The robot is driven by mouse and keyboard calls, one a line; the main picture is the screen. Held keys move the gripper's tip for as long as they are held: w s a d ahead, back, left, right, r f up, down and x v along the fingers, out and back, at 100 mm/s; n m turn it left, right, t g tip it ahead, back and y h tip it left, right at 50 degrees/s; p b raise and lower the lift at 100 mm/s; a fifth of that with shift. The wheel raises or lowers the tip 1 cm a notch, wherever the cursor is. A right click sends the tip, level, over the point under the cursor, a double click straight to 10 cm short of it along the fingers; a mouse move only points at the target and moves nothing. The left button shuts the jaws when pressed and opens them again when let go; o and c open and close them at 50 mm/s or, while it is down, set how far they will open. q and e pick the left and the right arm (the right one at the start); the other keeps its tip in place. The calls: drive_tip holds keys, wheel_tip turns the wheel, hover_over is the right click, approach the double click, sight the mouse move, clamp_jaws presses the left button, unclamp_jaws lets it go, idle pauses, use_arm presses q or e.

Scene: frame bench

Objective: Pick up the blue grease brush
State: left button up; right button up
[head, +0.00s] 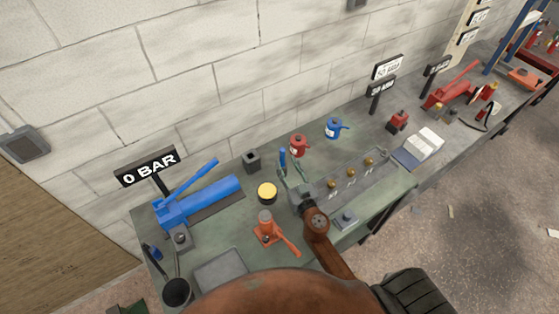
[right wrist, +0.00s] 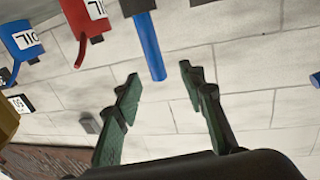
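The blue grease brush (head: 282,159) shows in the head view as an upright blue handle near the back of the green bench. In the right wrist view its blue handle (right wrist: 148,45) comes out of a dark piece at the top edge; the bristles are hidden. My right gripper (head: 292,171) is open at the handle. In the right wrist view the green fingers of that gripper (right wrist: 158,73) stand apart, with the handle's end between the fingertips and a gap on each side. My left gripper is not in view.
A red oil can (head: 298,146) and a blue oil can (head: 334,128) stand behind and to the right. A dark square block (head: 252,160) and a yellow-topped tin (head: 267,192) are to the left. An orange jack (head: 268,229) stands in front. A blue pump (head: 205,203) lies further left.

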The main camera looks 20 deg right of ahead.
sight(284, 155)
drive_tip(key=shift+w+d+r, duration=0.1)
drive_tip(key=shift+w+d, duration=0.1)
drive_tip(key=shift+w, duration=0.8)
drive_tip(key=w, duration=0.2)
drive_tip(key=w+p, duration=0.1)
drive_tip(key=shift+w+d, duration=0.2)
drive_tip(key=shift+d, duration=0.1)
drive_tip(key=shift+w, duration=0.4)
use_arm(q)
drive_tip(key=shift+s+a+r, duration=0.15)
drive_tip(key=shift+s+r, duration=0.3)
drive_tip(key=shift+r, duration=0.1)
use_arm(e)
clamp_jaws()
